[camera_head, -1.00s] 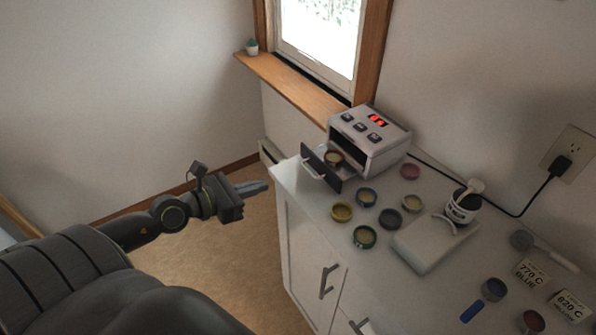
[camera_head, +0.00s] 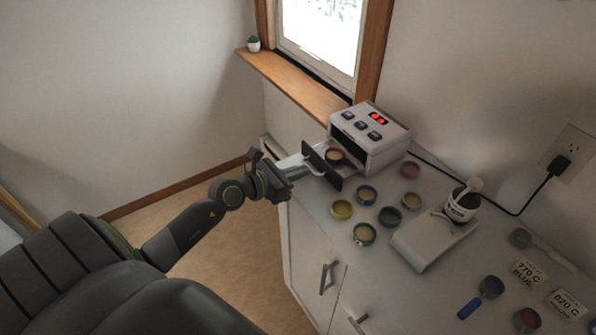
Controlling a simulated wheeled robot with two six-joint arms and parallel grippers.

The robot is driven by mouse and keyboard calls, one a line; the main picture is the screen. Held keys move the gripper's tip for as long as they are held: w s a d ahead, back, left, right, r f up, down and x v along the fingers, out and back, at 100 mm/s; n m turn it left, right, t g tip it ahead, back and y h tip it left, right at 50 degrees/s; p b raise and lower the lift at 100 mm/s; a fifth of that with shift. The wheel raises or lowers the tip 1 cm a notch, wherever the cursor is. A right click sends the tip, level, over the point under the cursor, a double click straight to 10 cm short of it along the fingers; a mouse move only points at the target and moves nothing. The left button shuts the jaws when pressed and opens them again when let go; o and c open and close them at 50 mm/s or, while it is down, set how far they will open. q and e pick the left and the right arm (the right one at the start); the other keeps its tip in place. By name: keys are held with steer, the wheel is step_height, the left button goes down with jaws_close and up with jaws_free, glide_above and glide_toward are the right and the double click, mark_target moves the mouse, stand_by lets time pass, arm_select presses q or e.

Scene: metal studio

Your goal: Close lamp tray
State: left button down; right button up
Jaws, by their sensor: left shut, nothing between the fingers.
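The lamp (camera_head: 386,145) is a white box with a red display and several dark buttons, standing on the counter below the window. Its tray (camera_head: 321,167) is pulled out to the left, with a dark front panel. A small round dish (camera_head: 334,156) sits in the tray, partly behind the panel. My left gripper (camera_head: 306,171) is shut and empty, with its fingertips at the outer face of the tray front, near the handle. I cannot tell whether they touch it. My right gripper is not in view.
Several small colour jars, such as a yellow one (camera_head: 342,209), stand on the white counter (camera_head: 314,216) in front of the lamp. The black cable (camera_head: 493,211) runs to the wall outlet (camera_head: 572,147).

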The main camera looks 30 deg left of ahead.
mark_target(320, 159)
arm_select(q)
steer(key=shift+w, duration=0.1)
steer(key=shift+w+d, duration=0.1)
steer(key=shift+w, duration=0.2)
steer(key=x, duration=0.3)
steer(key=r+p+x, duration=0.1)
steer(key=x, duration=0.3)
steer(key=shift+w+d+r, duration=0.2)
steer(key=shift+r, duration=0.25)
steer(key=shift+a, duration=0.1)
